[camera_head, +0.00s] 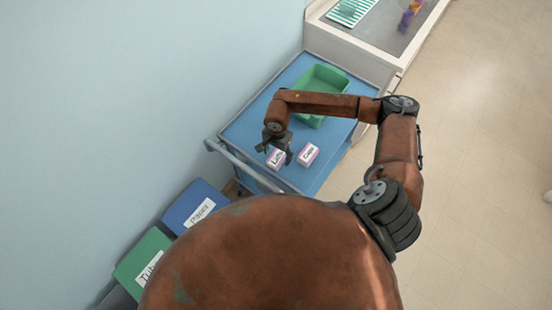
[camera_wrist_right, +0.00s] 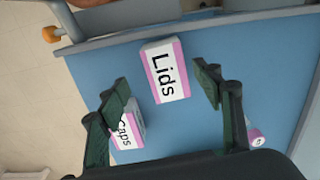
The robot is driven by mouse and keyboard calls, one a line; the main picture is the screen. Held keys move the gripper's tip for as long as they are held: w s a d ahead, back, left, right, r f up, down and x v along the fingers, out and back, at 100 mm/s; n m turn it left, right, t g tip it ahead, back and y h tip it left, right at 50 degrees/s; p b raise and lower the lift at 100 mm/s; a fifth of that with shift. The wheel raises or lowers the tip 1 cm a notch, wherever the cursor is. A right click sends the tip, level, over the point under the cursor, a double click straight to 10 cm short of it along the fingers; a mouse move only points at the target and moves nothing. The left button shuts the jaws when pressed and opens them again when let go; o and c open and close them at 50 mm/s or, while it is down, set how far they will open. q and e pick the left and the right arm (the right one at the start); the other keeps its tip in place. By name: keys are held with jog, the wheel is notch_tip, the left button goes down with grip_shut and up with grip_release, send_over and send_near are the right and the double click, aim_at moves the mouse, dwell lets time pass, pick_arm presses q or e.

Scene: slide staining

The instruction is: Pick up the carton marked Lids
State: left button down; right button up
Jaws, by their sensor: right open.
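The carton marked Lids (camera_head: 275,157) is a small white box with pink edges on the blue cart top. In the right wrist view the Lids carton (camera_wrist_right: 164,72) lies ahead of and between the open fingers, with its label showing. My right gripper (camera_head: 277,140) is open and empty, above and right by the Lids carton, partly covering it in the head view. In the right wrist view the fingers of the gripper (camera_wrist_right: 163,88) stand apart on either side; neither visibly touches the carton. My left gripper is not in view.
A similar carton marked Caps (camera_head: 308,154) stands close beside; in the wrist view the left finger overlaps this Caps carton (camera_wrist_right: 127,131). A green tray (camera_head: 323,77) sits farther back on the blue cart (camera_head: 242,131). Blue (camera_head: 190,204) and green (camera_head: 141,258) labelled bins stand at lower left.

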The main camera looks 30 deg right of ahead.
aim_at(275, 160)
jog(key=shift+w+a+f+p, duration=0.15)
jog(key=shift+f+p, duration=0.2)
jog(key=shift+f, duration=1.2)
jog(key=shift+w+a+f+p, duration=0.15)
jog(key=shift+f+p, duration=0.15)
jog(key=shift+f, duration=1.2)
jog(key=c, duration=1.1)
jog(key=shift+o, duration=0.2)
